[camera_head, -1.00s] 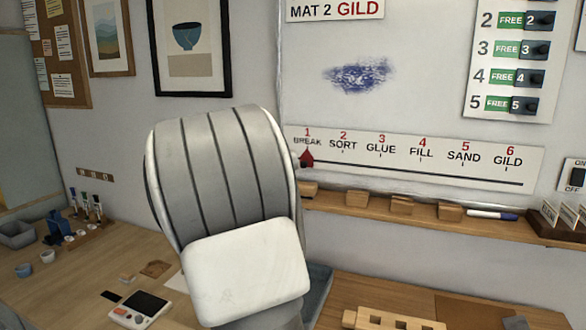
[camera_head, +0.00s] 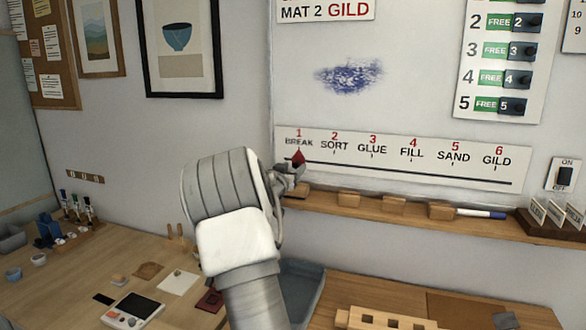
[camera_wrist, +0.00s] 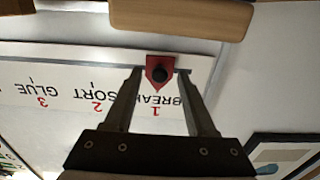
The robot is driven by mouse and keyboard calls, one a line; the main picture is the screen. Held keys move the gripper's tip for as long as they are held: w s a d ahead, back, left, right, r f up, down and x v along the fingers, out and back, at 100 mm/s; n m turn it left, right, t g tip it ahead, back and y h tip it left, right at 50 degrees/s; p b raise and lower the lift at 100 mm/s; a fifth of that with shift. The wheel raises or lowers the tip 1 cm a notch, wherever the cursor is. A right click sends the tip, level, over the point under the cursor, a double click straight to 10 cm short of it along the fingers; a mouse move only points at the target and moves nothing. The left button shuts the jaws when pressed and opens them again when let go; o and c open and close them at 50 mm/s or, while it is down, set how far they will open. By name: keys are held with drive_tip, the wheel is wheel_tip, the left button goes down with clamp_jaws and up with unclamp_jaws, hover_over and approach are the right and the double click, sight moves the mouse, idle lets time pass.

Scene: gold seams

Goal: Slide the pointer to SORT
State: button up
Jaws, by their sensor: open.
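The red pointer (camera_head: 298,156) sits at 1 BREAK, at the left end of the dark slot on the white step strip (camera_head: 400,171). SORT is the label (camera_head: 334,145) just to its right. In the head view my gripper (camera_head: 290,172) is at the pointer, partly hidden behind my wrist. SORT (camera_wrist: 97,95) also shows in the wrist view.
A wooden ledge (camera_head: 370,205) with wooden blocks and a marker (camera_head: 480,213) runs just below the strip. A framed bowl picture (camera_head: 182,45) hangs on the left. The wall to the right along the slot looks clear.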

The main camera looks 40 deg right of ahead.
drive_tip(key=shift+d, duration=0.1)
clamp_jaws()
idle(0.3)
idle(1.1)
